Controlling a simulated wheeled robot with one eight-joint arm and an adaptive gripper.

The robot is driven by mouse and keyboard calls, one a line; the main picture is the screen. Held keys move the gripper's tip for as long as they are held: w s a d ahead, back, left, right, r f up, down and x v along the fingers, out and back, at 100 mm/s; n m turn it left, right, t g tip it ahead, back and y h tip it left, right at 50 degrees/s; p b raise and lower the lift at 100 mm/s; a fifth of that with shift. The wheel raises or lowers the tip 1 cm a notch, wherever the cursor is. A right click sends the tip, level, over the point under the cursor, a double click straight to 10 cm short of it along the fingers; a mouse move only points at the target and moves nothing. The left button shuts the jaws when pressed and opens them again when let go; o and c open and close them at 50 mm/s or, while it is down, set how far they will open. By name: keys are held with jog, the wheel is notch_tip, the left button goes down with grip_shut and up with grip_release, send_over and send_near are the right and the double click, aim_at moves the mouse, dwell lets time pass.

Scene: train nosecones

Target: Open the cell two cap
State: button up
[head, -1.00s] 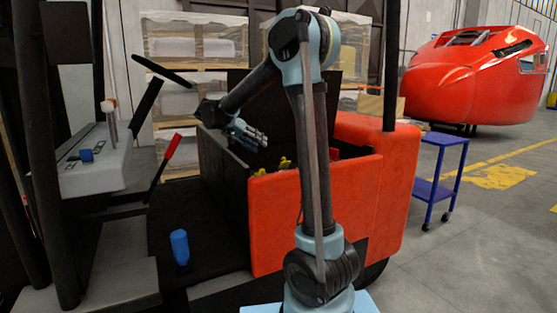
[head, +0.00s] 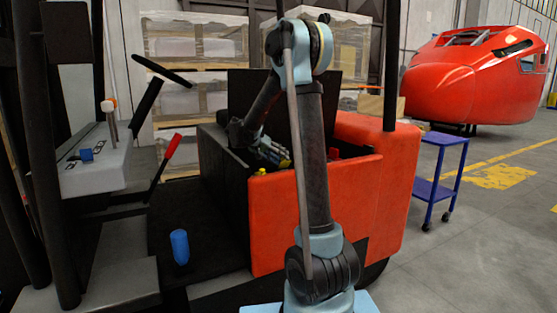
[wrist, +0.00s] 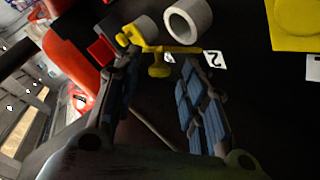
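In the wrist view, a yellow cap-like part (wrist: 158,48) with a bar and a small knob lies just beyond my fingertips. A white label with a 2 (wrist: 214,60) is beside its right end. A pale grey ring (wrist: 188,18) stands behind it. I cannot tell whether the cap is open or closed. My gripper (wrist: 160,78) is open, with blue-padded fingers apart on either side of the yellow part's knob, and nothing is held. In the head view, my gripper (head: 275,155) reaches down into the dark compartment of the orange vehicle (head: 310,215), which hides most of the contents.
A larger yellow part (wrist: 296,24) lies at the wrist view's top right. A red square part (wrist: 101,50) is near the left finger. A raised dark lid (head: 305,105) stands behind the compartment. A blue cart (head: 440,170) is to the right on open floor.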

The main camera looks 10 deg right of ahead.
grip_shut()
jog(key=shift+w+a+n+g, duration=0.25)
jog(key=shift+w+n+g, duration=0.15)
jog(key=shift+w, duration=0.15)
jog(key=c, duration=0.9)
grip_release()
jog(key=shift+w+a+f+n+g+h, duration=0.15)
jog(key=shift+w+n+g+h, duration=0.2)
jog(key=shift+g, duration=0.25)
jog(key=o, duration=0.9)
